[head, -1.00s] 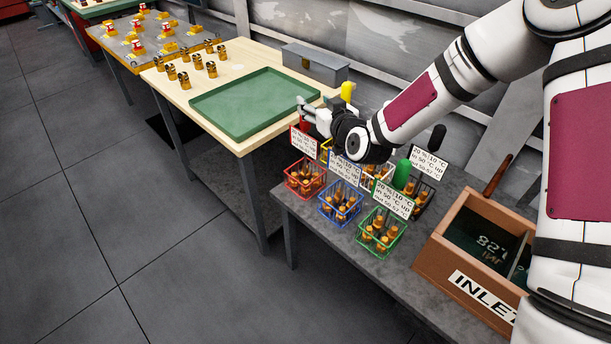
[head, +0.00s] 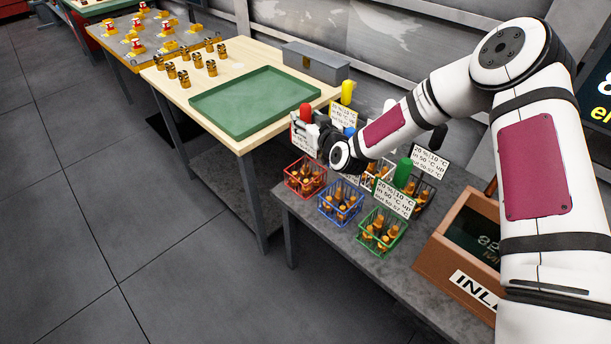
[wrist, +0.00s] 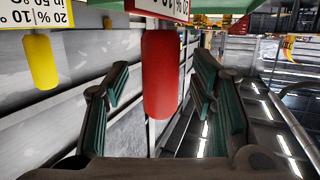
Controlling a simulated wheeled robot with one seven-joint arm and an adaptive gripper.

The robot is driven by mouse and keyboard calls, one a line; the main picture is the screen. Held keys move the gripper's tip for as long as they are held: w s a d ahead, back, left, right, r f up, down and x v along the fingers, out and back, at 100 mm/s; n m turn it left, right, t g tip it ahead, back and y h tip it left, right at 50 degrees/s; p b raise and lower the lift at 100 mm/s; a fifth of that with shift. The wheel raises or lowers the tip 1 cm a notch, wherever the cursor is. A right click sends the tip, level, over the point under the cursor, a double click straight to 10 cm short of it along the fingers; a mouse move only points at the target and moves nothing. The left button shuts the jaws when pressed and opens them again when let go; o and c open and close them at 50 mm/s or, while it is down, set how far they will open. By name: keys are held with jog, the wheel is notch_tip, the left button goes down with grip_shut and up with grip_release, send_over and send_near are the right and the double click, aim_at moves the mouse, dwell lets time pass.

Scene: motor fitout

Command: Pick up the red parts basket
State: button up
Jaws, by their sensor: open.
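The red parts basket (head: 304,179) stands on the grey table's near left corner in the head view, holding small orange-brown parts. Its red handle (head: 305,111) rises above a white label card. In the wrist view the red handle (wrist: 162,75) hangs between the two green-padded fingers, with space on both sides. My gripper (head: 308,130) is open and empty, close beside the handle and card. My wrist hides part of the card. The basket body is not seen in the wrist view.
Blue (head: 341,202) and green (head: 381,233) baskets stand close by, with more baskets behind. A yellow handle (head: 347,92) is near, also in the wrist view (wrist: 41,61). A brown crate (head: 465,250) is at right. A green tray (head: 254,102) lies on the wooden table.

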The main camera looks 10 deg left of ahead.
jog(key=shift+x, duration=0.8)
jog(key=shift+c, duration=0.6)
grip_shut()
jog(key=shift+r, duration=5.2)
